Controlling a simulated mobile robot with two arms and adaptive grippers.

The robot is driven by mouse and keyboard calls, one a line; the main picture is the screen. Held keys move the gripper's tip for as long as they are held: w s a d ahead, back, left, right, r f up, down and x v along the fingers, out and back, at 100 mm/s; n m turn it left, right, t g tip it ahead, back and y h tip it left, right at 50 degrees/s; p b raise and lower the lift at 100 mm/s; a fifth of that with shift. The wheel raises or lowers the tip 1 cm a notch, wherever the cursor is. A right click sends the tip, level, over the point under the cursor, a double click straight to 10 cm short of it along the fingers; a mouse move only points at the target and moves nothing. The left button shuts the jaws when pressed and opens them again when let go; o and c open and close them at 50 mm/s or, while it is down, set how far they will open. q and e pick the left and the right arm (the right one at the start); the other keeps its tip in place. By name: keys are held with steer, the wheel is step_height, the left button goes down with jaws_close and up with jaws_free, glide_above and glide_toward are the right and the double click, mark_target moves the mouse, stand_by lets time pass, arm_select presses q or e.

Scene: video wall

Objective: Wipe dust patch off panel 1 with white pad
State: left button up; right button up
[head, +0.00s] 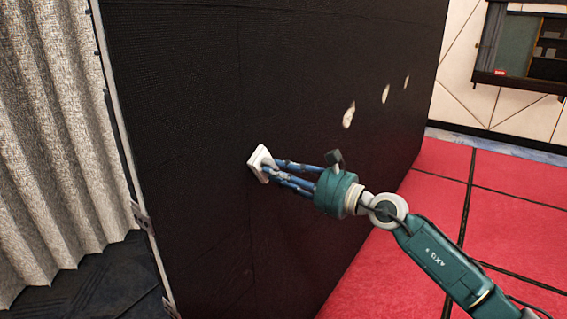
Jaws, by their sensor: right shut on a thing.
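The white pad (261,162) is held at the tips of my right gripper (268,171), whose blue fingers are shut on it. The pad is against or very near the black video wall (200,90), left of its middle; I cannot tell for sure whether it touches. Three pale dust patches show on the wall to the right: a larger one (349,114), a middle one (386,94) and a small one (406,81). No dust patch shows around the pad; any under it is hidden. A faint vertical seam runs down the wall left of the pad. My left gripper is not in view.
A grey pleated curtain (55,130) hangs left of the wall's metal edge (125,150). Red floor tiles (510,210) lie to the right. A dark-framed unit (525,45) is mounted on the pale panelled back wall (460,85).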

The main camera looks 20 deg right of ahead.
stand_by(0.3)
steer(key=b+v, duration=0.3)
steer(key=v, duration=0.3)
stand_by(0.4)
steer(key=b+v, duration=0.3)
steer(key=shift+b, duration=0.35)
